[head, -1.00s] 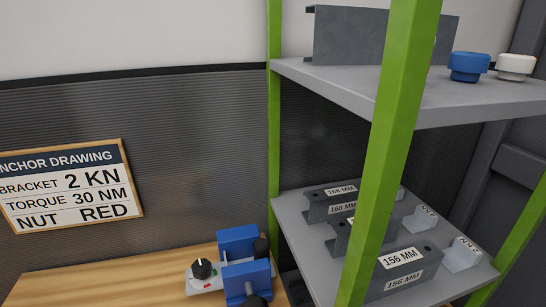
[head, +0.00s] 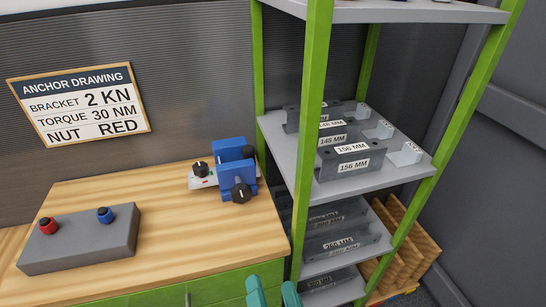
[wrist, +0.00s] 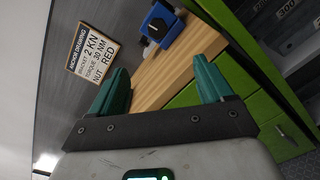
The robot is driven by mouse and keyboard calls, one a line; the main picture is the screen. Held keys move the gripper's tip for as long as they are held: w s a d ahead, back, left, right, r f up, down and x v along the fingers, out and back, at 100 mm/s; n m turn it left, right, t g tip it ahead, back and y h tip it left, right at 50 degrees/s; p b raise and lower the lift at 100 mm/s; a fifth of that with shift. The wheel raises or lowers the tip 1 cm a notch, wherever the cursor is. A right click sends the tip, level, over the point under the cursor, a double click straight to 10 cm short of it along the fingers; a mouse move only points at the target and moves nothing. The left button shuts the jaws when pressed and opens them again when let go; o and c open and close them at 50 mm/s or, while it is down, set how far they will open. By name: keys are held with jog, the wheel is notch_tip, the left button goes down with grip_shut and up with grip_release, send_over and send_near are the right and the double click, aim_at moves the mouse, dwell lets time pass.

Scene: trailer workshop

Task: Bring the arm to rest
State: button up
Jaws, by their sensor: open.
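My gripper (head: 272,293) shows at the bottom edge of the head view as two teal fingertips set apart. In the wrist view my gripper (wrist: 160,88) is open, with nothing between its fingers. It is in front of the wooden bench (head: 150,220) and its green drawer fronts (head: 225,286), touching nothing that I can see. The rest of my arm is out of the head view.
A green-posted shelf rack (head: 305,150) with labelled grey brackets (head: 345,160) stands at right. On the bench are a blue clamp device (head: 235,170) and a grey block (head: 80,240) with red and blue knobs. An anchor drawing sign (head: 80,103) hangs on the wall.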

jog(key=s+d+f+m+g+h, duration=0.1)
jog(key=d+f+m+g+h, duration=0.35)
jog(key=d+m, duration=0.7)
jog(key=s+d+f+m+g+h, duration=0.1)
jog(key=d+f+m+g+h, duration=0.2)
jog(key=d+f+m+h, duration=0.75)
jog(key=s+d+f+m+g+y, duration=0.1)
jog(key=s+d+m+g+y, duration=0.1)
jog(key=s+m+g+y, duration=0.2)
jog(key=s+d+f+m+g+y, duration=0.2)
jog(key=s+d+m+g+y, duration=0.1)
jog(key=s, duration=0.8)
jog(key=m+g+y, duration=0.1)
jog(key=g+y, duration=0.1)
jog(key=y, duration=0.1)
jog(key=shift+m, duration=0.4)
